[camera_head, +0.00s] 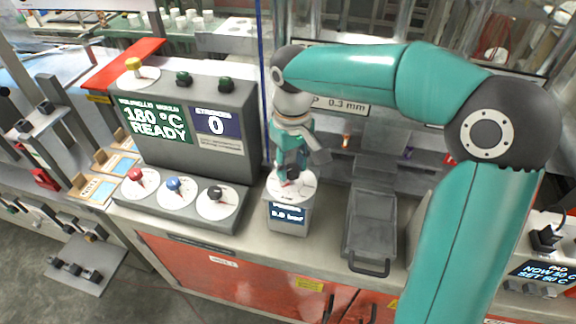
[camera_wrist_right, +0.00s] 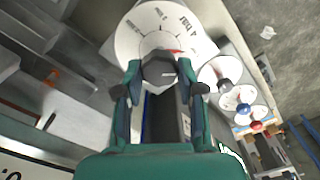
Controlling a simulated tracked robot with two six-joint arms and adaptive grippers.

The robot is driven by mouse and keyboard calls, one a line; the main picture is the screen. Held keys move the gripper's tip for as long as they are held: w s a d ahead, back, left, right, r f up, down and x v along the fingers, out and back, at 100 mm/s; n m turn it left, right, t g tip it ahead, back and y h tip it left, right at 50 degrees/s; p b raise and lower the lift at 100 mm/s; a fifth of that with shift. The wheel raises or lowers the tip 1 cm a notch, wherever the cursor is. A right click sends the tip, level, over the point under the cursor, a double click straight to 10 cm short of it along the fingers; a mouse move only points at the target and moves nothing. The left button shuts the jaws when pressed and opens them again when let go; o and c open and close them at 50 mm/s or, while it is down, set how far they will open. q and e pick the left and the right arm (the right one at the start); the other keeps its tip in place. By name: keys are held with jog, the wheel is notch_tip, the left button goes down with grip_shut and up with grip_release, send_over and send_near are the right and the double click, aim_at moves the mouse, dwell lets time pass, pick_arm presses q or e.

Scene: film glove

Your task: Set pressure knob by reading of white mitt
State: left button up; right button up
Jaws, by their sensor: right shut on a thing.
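The pressure knob is a dark knob on a round white dial (camera_head: 303,187) atop a small box. The box's display (camera_head: 287,214) ends in "bar"; its small digits are hard to read. My right gripper (camera_head: 291,174) reaches down from above and is shut on the knob. In the right wrist view the two fingers of my right gripper (camera_wrist_right: 159,82) are on either side of the dark knob (camera_wrist_right: 158,68), with the marked white dial (camera_wrist_right: 150,30) behind it. A red mark shows on the dial beside the knob. I cannot make out a white mitt. My left gripper is not in view.
A grey console (camera_head: 190,120) at left shows "180 °C READY" and "0", with red (camera_head: 136,175), blue (camera_head: 174,184) and black (camera_head: 216,193) knobs in front. A grey tray (camera_head: 371,222) stands right of the pressure box. A pad display (camera_head: 541,271) is at far right.

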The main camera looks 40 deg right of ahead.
aim_at(292, 168)
jog(key=shift+s+m, duration=0.2)
jog(key=shift+m, duration=0.1)
jog(key=o, duration=1.1)
jog(key=shift+s, duration=0.1)
jog(key=shift+o, duration=0.2)
jog(key=shift+r, duration=0.6)
notch_tip(292, 168, up, 11)
jog(key=shift+f, duration=0.15)
